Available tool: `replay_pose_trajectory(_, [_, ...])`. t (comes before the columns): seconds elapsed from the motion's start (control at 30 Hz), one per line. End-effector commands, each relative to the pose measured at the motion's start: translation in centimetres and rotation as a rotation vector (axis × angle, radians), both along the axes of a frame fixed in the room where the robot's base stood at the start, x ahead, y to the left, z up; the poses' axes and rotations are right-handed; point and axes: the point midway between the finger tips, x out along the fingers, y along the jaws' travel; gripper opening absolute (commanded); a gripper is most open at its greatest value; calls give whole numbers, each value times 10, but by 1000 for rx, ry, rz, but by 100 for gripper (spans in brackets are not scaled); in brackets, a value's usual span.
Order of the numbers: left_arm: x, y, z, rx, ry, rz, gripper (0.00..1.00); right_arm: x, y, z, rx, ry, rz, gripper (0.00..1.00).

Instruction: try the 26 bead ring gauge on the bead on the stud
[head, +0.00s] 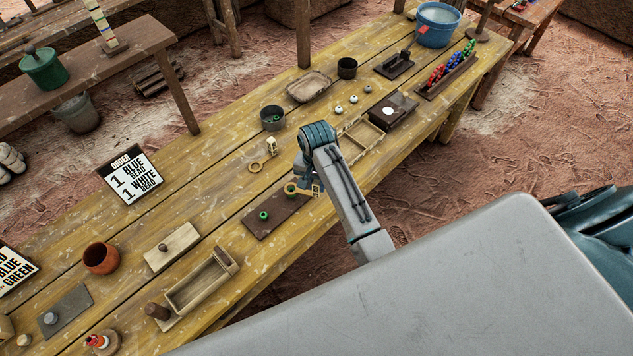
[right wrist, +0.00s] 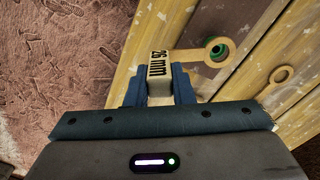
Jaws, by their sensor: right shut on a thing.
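The 26 bead ring gauge has a pale block handle marked "26 mm" (right wrist: 158,68) and a flat wooden ring. My right gripper (right wrist: 160,88) is shut on the handle. In the head view this gripper (head: 312,184) is at the right end of a dark board (head: 272,217). The gauge's ring lines up with a green bead (right wrist: 218,52), which shows through its hole and also in the head view (head: 290,188). I cannot tell whether the ring is around the bead or just above it; the stud is hidden. Another green bead (head: 263,215) sits on the board. My left gripper is not in view.
A second ring gauge (head: 257,167) lies on the table behind the board, its ring also in the right wrist view (right wrist: 276,84). A dark cup (head: 272,117), a divided wooden tray (head: 360,136) and a long wooden box (head: 201,282) stand nearby.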

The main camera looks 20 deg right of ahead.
Motion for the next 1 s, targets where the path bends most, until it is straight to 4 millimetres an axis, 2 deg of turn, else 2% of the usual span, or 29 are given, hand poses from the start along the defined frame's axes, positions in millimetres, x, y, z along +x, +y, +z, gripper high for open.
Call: replay_pose_trajectory(1.0, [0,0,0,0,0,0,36,0,0,-8,0,1,0,0])
